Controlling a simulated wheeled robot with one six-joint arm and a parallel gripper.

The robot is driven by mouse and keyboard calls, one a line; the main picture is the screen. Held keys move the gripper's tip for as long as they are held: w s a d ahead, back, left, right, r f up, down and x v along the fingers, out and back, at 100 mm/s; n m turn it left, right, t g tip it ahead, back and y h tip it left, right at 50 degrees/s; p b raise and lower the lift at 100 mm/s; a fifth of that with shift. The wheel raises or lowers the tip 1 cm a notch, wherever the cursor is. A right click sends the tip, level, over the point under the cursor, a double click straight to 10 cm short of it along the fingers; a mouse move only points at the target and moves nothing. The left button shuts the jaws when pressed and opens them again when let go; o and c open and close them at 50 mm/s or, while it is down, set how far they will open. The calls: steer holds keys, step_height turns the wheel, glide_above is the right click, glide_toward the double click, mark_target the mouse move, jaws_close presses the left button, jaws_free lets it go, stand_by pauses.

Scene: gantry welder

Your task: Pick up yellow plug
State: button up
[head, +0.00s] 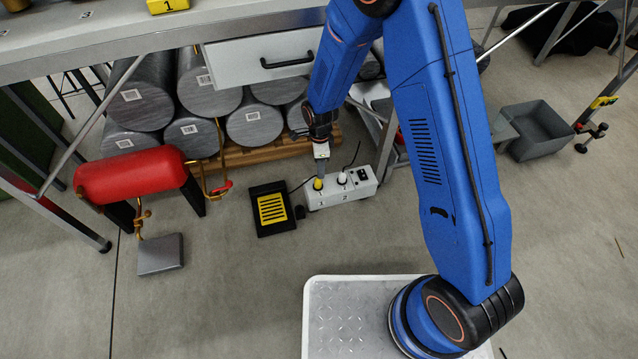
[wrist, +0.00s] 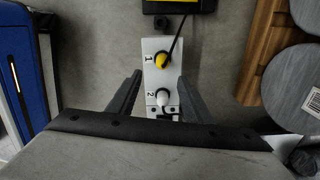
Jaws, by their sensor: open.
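The yellow plug (head: 318,184) sits in the socket marked 1 of a white power strip (head: 325,201) on the floor. In the wrist view the yellow plug (wrist: 162,61) is ahead of my fingertips, with a black cable running from it. A white plug (wrist: 163,98) sits in the socket marked 2, between my fingers in that picture. My gripper (wrist: 158,82) is open and empty, with one finger on each side of the strip in the picture. In the head view my gripper (head: 320,165) is over the yellow plug's end of the strip; its fingers are hard to make out.
A black pedal with a yellow plate (head: 272,209) lies left of the strip. Grey cylinders (head: 254,124) are stacked on a wooden pallet (head: 237,158) behind. A red tank (head: 132,176) stands left, and a workbench with a drawer (head: 265,58) overhangs. The floor in front is mostly clear.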

mark_target(318, 183)
step_height(318, 183, down, 3)
steer(key=shift+f, duration=0.15)
steer(key=shift+w+a+f, duration=0.1)
steer(key=shift+a+f, duration=0.1)
steer(key=shift+f, duration=1.25)
steer(key=shift+w+a+f, duration=0.1)
steer(key=shift+a+f, duration=0.05)
steer(key=shift+f, duration=1.25)
steer(key=c, duration=1.2)
